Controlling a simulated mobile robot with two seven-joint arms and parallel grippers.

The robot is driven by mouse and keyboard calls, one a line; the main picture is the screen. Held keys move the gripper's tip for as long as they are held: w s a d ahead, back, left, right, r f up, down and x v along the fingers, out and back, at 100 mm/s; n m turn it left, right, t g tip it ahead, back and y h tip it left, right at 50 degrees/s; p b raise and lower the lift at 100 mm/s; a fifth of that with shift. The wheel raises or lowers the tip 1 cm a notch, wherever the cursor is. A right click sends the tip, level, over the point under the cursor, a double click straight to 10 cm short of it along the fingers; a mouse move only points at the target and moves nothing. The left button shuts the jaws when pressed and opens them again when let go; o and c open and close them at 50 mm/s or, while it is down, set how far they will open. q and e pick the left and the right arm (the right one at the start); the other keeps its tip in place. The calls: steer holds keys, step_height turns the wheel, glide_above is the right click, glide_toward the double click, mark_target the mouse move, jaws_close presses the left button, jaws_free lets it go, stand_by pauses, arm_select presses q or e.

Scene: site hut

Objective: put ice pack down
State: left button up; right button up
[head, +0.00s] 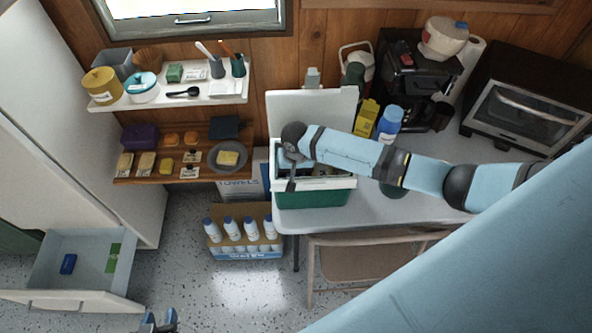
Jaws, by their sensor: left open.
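My right arm reaches in from the right, and its gripper (291,170) points down into the open cooler (312,198), a green box with a white rim and raised white lid. The wrist covers the fingertips, so I cannot tell whether they are open or shut. I cannot make out an ice pack there for certain; the inside of the cooler is partly hidden. My left gripper (159,322) shows only its blue tips at the bottom edge. It is open, with nothing seen between the tips, over the floor in front of the drawer.
The cooler stands on the table's (440,207) left end, beside a yellow carton (366,118) and a blue-capped bottle (388,124). A chair (360,262) stands at the table's front. The open drawer (85,270) holds a blue block (68,264) and a green item (113,257). Shelves carry food.

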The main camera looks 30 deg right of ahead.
mark_target(296, 175)
steer(key=o, duration=0.7)
steer(key=shift+f, duration=0.1)
step_height(296, 175, up, 13)
steer(key=shift+r, duration=0.15)
stand_by(0.4)
